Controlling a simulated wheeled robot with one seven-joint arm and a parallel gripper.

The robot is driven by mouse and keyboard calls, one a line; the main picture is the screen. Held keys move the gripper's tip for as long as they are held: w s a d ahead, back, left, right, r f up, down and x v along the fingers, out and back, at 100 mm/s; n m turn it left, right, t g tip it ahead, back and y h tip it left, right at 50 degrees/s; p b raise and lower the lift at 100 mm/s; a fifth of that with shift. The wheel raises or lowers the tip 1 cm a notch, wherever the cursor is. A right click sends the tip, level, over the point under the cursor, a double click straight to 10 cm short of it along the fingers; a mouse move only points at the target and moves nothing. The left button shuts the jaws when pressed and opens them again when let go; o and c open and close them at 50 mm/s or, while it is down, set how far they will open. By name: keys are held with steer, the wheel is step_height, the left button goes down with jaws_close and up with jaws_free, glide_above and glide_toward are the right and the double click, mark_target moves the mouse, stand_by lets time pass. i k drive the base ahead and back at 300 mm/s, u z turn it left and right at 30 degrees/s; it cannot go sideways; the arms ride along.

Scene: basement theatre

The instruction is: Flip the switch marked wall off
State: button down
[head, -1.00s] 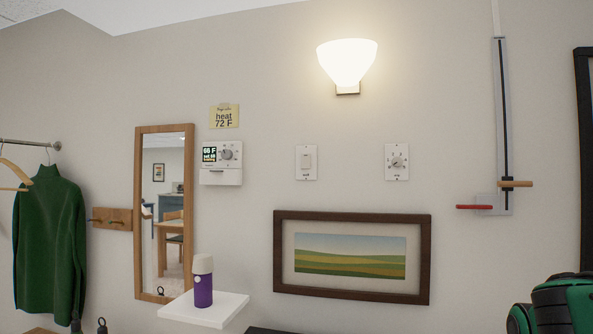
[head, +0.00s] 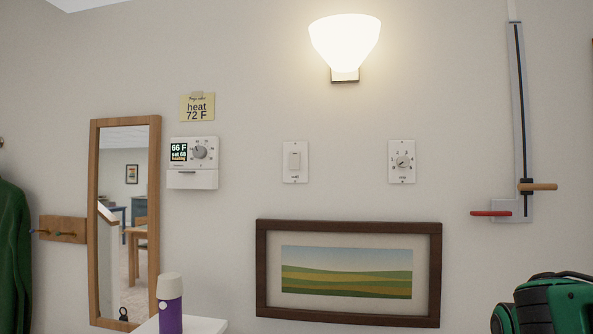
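A white rocker switch (head: 295,161) on a plate is fixed to the wall, left of centre, with a small label under it that seems to read "wall". Above and to its right, the wall lamp (head: 344,46) is lit. A dial plate (head: 402,161) with numbers around its knob is to the right of the switch. No gripper shows; part of my green and black arm seems to be at the lower right.
A thermostat (head: 194,162) reading 66 F is left of the switch, under a yellow note (head: 197,107). A framed landscape (head: 348,311) hangs below. A shelf (head: 205,325) with a purple bottle (head: 170,305) juts out at lower left. A mirror (head: 106,220) and slider (head: 519,120) flank them.

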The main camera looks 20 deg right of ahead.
mark_target(295, 157)
steer(key=z, duration=0.05)
steer(key=k, duration=0.5)
steer(key=u, duration=1.65)
steer(key=i, duration=0.65)
steer(key=z, duration=1.3)
